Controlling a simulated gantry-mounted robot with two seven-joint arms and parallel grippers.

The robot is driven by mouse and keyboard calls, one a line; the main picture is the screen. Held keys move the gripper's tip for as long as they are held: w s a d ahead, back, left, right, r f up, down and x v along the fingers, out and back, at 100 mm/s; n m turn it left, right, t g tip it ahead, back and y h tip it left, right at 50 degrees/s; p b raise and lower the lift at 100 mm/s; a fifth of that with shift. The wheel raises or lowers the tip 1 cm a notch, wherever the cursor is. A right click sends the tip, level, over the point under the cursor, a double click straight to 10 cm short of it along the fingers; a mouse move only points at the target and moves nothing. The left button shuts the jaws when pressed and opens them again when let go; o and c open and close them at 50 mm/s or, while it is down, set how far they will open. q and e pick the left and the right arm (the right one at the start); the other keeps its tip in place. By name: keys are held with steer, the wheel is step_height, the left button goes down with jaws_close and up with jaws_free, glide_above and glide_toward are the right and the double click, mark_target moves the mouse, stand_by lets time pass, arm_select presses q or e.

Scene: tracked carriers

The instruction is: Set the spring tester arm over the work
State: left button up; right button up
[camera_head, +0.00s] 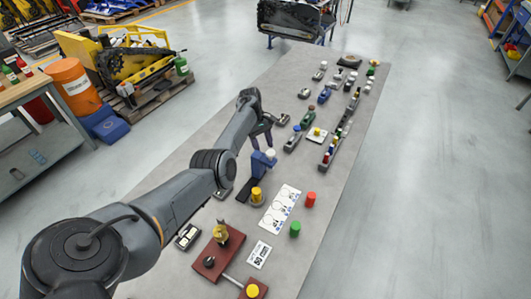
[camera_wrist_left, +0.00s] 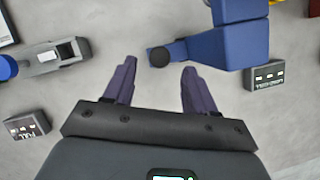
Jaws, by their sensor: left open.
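A blue upright device with a pale round top (camera_head: 263,160), which looks like the spring tester, stands on the grey table next to a dark base strip. In the left wrist view its blue arm (camera_wrist_left: 190,50) ends in a black round tip, just beyond and between my fingertips. My left gripper (camera_head: 262,140) is at the device's far side in the head view. In the left wrist view (camera_wrist_left: 153,66) its two purple-grey fingers are apart with nothing between them. I cannot tell which piece is the work. My right gripper is not in view.
A grey carrier (camera_wrist_left: 50,57) and two small labelled blocks (camera_wrist_left: 26,127) (camera_wrist_left: 264,77) lie around the gripper. A white printed sheet (camera_head: 280,210), red cylinder (camera_head: 310,199), green cylinder (camera_head: 295,229) and dark red board (camera_head: 218,252) lie nearer. Several small carriers stand farther along the table.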

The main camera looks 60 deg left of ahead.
arm_select(q)
steer(key=shift+x, duration=1.95)
jaws_close()
